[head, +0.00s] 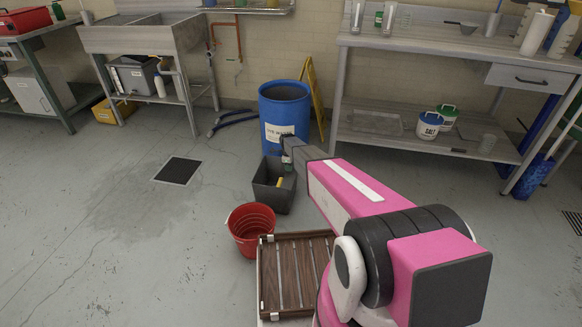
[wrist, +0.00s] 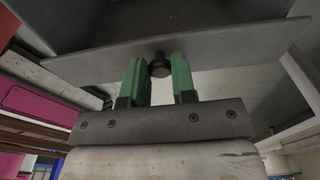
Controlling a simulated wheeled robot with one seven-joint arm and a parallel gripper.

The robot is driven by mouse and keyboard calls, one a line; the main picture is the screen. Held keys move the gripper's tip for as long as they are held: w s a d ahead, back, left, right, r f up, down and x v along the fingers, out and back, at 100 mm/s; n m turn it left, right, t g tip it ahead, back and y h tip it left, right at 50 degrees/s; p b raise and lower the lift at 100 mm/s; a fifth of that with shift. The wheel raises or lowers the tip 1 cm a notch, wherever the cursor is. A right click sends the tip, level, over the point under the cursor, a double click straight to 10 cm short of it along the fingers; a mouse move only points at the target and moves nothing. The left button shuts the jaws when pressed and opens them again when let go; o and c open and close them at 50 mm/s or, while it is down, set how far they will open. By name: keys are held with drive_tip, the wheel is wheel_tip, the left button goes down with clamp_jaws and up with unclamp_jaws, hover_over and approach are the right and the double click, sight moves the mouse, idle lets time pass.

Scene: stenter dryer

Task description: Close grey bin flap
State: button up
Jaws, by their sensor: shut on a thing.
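The grey bin (head: 268,201) stands on the floor in front of the blue drum, its top open and a small yellow thing showing inside. My gripper (head: 287,161) is at the bin's back right rim in the head view. In the wrist view, a wide grey panel, seemingly the flap (wrist: 235,52), crosses the top of the picture with a dark round knob (wrist: 160,68) on its edge. The green fingers of my gripper (wrist: 163,76) are shut on the knob, one on each side. My arm hides part of the flap's surroundings in the head view.
The blue drum (head: 286,106) stands close behind the bin, with a yellow sign (head: 313,90) beside it. A red bucket (head: 250,232) and a brown slatted tray (head: 266,290) are in front. The floor to the left is clear around a dark drain (head: 178,171).

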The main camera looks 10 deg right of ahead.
drive_tip(key=shift+w+a+f+h, duration=0.15)
drive_tip(key=shift+f+h, duration=0.1)
drive_tip(key=shift+h, duration=0.25)
drive_tip(key=o, duration=0.9)
wheel_tip(320, 180, up, 11)
drive_tip(key=a, duration=0.1)
drive_tip(key=shift+w+a+f, duration=0.2)
drive_tip(key=shift+a, duration=0.15)
